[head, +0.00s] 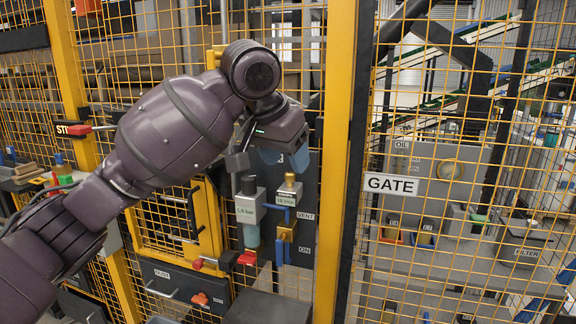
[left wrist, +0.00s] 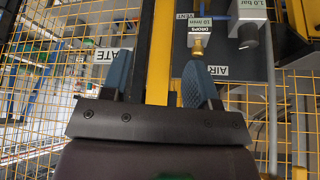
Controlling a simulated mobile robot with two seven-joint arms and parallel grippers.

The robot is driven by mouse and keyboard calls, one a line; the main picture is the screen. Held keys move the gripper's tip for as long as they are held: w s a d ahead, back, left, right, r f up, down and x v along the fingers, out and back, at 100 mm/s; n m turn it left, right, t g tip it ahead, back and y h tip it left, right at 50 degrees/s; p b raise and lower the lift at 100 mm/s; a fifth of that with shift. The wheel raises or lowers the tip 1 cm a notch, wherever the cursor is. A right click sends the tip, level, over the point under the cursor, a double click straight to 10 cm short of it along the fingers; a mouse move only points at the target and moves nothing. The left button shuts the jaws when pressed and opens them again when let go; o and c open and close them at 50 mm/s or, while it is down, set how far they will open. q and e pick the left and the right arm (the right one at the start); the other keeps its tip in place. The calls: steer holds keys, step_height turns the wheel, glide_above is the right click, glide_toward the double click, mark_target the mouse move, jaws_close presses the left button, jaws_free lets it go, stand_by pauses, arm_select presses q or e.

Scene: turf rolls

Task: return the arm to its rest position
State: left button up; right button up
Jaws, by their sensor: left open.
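My left gripper (head: 284,158) is at the end of my raised left arm, in front of the grey air panel (head: 304,166). Its two blue fingers are apart with nothing between them. The left wrist view shows the open gripper (left wrist: 158,72) with a yellow post between and behind the fingers. A box marked 1.0 bar (head: 249,208) and a smaller valve block with a brass top (head: 289,192) are on the panel, just below the gripper in the head view. The valve block (left wrist: 198,28) appears beyond the right finger in the wrist view. My right gripper is not in view.
A yellow post (head: 341,150) and mesh fence with a GATE sign (head: 391,185) stand right of the gripper. A yellow-framed hatch (head: 208,222) is below my arm. Behind the mesh are a filter box (head: 524,243) and sloping conveyors (head: 440,103).

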arm_select(q)
steer(key=w+d+r+m+t+h, duration=0.3)
steer(key=w+d+r+t+h, duration=0.15)
steer(key=r+t, duration=0.2)
steer(key=w+a+f+n+t+h, duration=0.1)
steer(key=w+a+f+t, duration=0.1)
steer(key=a+f, duration=0.4)
steer(key=w+a+f+t+h, duration=0.1)
steer(key=w+a+f+t, duration=0.15)
steer(key=f, duration=0.45)
steer(key=s+a+f+n+t+y, duration=0.1)
steer(key=s+a+f+n+y, duration=0.15)
steer(key=a+f, duration=0.5)
steer(key=s+a+f+n+t+y, duration=0.15)
steer(key=s+a+f, duration=0.25)
steer(key=f, duration=0.7)
steer(key=s+a+f+n+g+y, duration=0.1)
steer(key=s+a+f, duration=0.3)
steer(key=s+f, duration=0.5)
steer(key=s+a+f+n+g+y+b, duration=0.1)
steer(key=s+a+f+n+g+y, duration=0.1)
steer(key=s+f, duration=0.8)
steer(key=s+a+f+n+g+y, duration=0.1)
steer(key=s+a+f+g+y, duration=0.2)
steer(key=s+f, duration=0.6)
steer(key=a+f, duration=0.1)
steer(key=a, duration=0.1)
steer(key=shift+s+a+b, duration=0.2)
steer(key=shift+a+b, duration=0.1)
steer(key=shift+a, duration=0.05)
